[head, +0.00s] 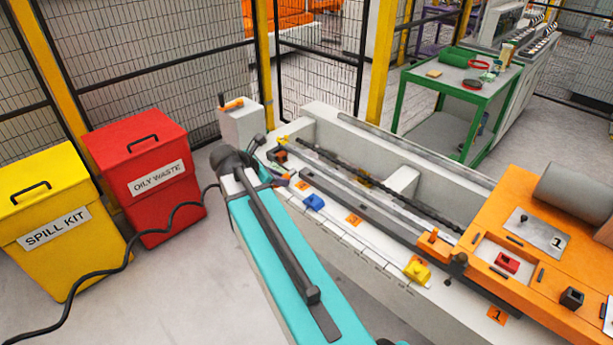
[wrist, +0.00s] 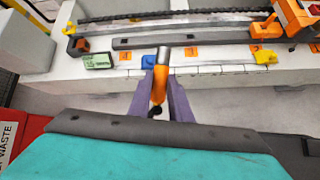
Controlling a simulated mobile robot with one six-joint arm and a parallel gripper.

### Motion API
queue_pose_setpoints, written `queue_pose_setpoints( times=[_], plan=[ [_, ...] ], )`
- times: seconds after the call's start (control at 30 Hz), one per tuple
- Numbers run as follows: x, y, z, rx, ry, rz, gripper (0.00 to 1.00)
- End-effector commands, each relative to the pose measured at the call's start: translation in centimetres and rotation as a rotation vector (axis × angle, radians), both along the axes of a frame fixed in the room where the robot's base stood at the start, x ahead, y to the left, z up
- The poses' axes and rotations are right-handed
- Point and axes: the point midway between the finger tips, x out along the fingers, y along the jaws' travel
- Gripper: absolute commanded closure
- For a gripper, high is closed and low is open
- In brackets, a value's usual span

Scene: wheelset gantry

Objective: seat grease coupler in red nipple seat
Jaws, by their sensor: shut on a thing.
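The grease coupler (wrist: 161,78) has an orange body and a bare metal tip. My gripper (wrist: 160,90) has purple fingers closed around it in the wrist view, with the tip pointing away toward the white bed. In the head view my teal arm largely hides the gripper and coupler. The red nipple seat (head: 507,262) is a small red block in a pale recess of the orange carriage (head: 480,252), at the right. The gripper is far to its left, apart from it. I cannot make out the red seat in the wrist view.
A blue block (head: 314,202) and a yellow block (head: 417,270) sit along the white bed's front ledge (head: 345,238). A dark rail and a chain run behind them. A red oily waste bin (head: 135,140) and yellow spill kit bin (head: 50,200) stand left.

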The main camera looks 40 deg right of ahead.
Motion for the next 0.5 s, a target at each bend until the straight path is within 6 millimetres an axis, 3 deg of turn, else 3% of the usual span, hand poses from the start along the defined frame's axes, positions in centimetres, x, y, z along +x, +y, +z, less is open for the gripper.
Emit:
queue_pose_setpoints(
  times=[0.03,0.5],
  plan=[
    [0.5,1.7,0.2,-0.001,-0.001,0.032,1.0],
    [3.1,15.6,1.5,-0.004,-0.002,0.294,1.0]
  ],
)
